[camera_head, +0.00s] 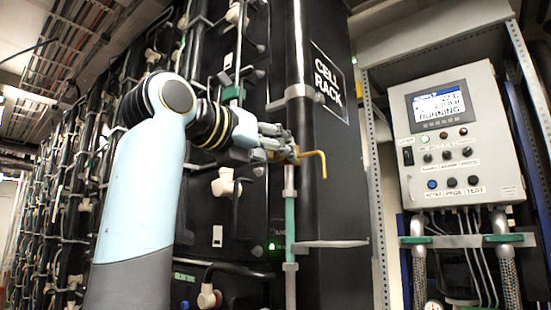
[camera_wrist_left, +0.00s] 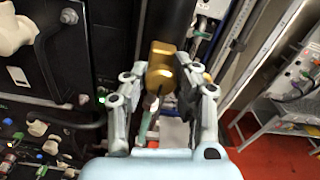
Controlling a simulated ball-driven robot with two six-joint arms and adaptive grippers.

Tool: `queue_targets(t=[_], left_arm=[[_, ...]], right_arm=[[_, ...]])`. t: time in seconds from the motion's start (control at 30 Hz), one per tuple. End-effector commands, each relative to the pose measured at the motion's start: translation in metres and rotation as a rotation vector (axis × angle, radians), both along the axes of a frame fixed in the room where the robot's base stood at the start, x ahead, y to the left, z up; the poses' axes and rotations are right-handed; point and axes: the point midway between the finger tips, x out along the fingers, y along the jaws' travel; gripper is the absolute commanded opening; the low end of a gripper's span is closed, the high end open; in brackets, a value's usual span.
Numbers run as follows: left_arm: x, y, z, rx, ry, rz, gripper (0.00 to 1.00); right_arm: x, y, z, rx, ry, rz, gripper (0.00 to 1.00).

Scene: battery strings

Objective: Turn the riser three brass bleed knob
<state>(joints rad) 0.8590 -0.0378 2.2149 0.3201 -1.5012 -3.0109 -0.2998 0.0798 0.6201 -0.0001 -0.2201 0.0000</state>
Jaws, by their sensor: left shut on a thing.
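The brass bleed knob (camera_wrist_left: 162,62) shows in the left wrist view as a gold block between my fingers. In the head view a thin bent brass spout (camera_head: 319,163) sticks out to the right, just beyond the fingertips. My left gripper (camera_head: 288,149) reaches in from the left with its fingers around the brass piece, shut on it. In the left wrist view the two grey fingers (camera_wrist_left: 165,88) stand either side of the knob. The riser pipe (camera_head: 290,215) runs upright just below the brass. My right gripper is in neither view.
A black rack labelled CELL RACK (camera_head: 340,190) stands behind the gripper. A grey control panel (camera_head: 457,140) with a lit screen is at the right. A bracket (camera_head: 330,244) juts out below the brass. White valves (camera_head: 224,183) and pipes line the rack nearby.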

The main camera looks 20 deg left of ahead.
Motion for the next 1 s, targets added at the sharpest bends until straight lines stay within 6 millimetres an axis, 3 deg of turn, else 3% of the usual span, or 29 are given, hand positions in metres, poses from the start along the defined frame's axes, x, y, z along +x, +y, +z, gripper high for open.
queue_targets(t=[0.23,0.27,0.47,1.0], left_arm=[[0.0004,-0.0005,-0.0024,0.001,0.008,-0.002,0.0],[0.0004,-0.0005,-0.0024,0.001,0.008,-0.002,0.28],[0.0001,-0.0008,-0.0022,0.0,0.007,-0.003,0.53],[-0.0088,0.0026,-0.0025,0.002,0.006,-0.006,0.53]], right_arm=[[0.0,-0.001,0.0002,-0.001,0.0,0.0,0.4],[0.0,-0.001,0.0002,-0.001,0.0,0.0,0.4],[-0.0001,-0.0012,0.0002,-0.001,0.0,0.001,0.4],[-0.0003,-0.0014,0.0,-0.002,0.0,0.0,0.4]])
